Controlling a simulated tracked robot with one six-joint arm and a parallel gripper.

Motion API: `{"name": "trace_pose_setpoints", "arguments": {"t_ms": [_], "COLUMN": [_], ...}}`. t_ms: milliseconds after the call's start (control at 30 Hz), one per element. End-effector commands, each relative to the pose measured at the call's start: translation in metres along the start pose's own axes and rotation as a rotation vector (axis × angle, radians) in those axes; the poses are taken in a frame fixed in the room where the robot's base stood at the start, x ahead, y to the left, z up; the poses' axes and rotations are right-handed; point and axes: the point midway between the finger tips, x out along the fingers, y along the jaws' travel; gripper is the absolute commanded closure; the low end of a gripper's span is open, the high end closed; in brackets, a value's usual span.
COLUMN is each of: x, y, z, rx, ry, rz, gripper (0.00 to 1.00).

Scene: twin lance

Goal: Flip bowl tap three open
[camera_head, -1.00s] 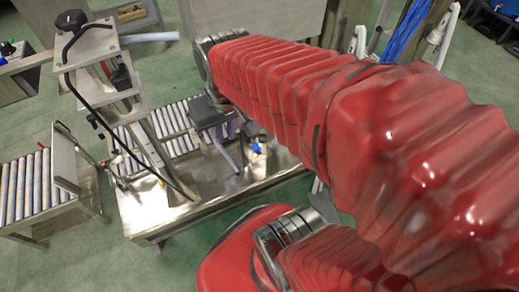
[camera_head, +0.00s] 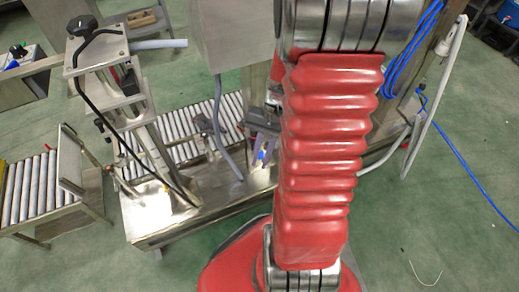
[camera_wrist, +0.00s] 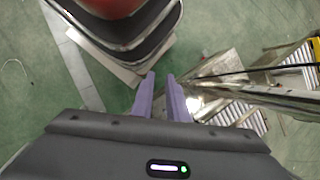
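A small blue handle with a yellowish part (camera_head: 262,155), which looks like a tap, shows above the metal bench in the head view. I cannot tell which numbered tap it is, or its setting. My gripper (camera_head: 262,137) is just above it in this view, partly hidden by my red arm; contact cannot be told. In the wrist view my gripper's purple fingers (camera_wrist: 160,82) stand a little apart with nothing visible between them. No tap handle is clear in the wrist view.
The metal bench (camera_head: 160,222) carries a tall frame with a black knob (camera_head: 82,25) and a hanging black cable. Roller conveyors (camera_head: 28,188) stand left and behind. A grey metal box (camera_head: 232,35) with a grey hose is above. Blue cables (camera_head: 468,170) lie right on open green floor.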

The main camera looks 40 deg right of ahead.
Motion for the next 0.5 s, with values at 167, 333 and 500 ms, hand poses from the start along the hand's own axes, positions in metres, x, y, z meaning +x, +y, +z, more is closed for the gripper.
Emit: {"name": "trace_pose_setpoints", "arguments": {"t_ms": [167, 333, 500], "x": [0.025, 0.047, 0.07], "y": [0.013, 0.022, 0.031], "z": [-0.015, -0.028, -0.04], "rx": [0.157, 0.31, 0.469], "ry": [-0.103, -0.198, -0.296], "rz": [-0.059, -0.121, -0.187], "gripper": [0.86, 0.86, 0.86]}}
